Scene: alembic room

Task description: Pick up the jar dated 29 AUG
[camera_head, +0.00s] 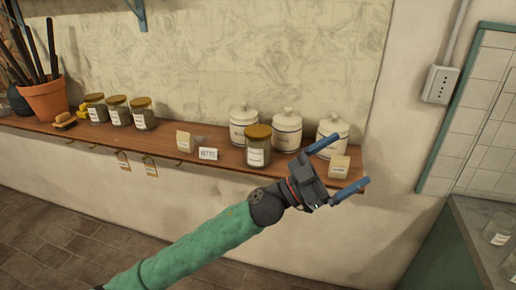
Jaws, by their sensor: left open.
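Several glass jars with gold lids and white labels stand on a wooden shelf (225,165). A group at the left holds a left jar (97,112), a middle jar (119,116) and a right jar (143,119). Another lidded jar (257,152) stands alone nearer the middle. The label dates are too small to read, so I cannot tell which is 29 AUG. My left gripper (352,160) is open and empty, its blue fingers spread at the shelf's right end, right of the lone jar. My right gripper is not in view.
White lidded canisters (287,135) stand behind the lone jar. A small paper packet (339,168) shows between my fingers; another packet (184,141) and a lettered card (208,154) stand left. A terracotta pot (46,98) is at the far left. Tags (151,168) hang below the shelf.

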